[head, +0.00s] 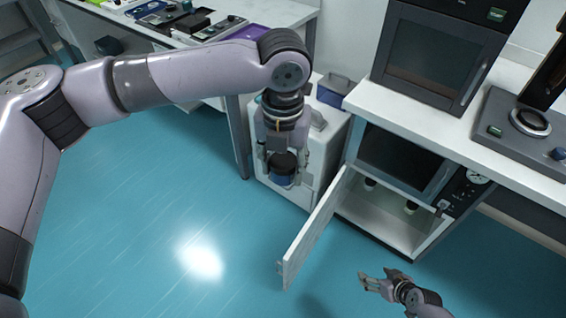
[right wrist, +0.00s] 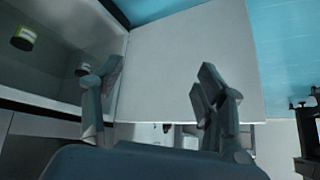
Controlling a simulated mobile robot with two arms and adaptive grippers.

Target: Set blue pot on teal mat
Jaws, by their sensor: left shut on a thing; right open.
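My right gripper (head: 371,281) is open and empty at the lower right, over the floor. In the right wrist view its two fingers (right wrist: 158,88) are spread before the white door panel. I cannot make out a teal mat in either view.
A white door (head: 312,228) stands open from the low cabinet (head: 385,222), which has small jars inside; one jar (right wrist: 24,38) shows in the right wrist view. A bench with a dark oven (head: 437,52) is above. A cluttered table stands upper left. The blue floor is clear.

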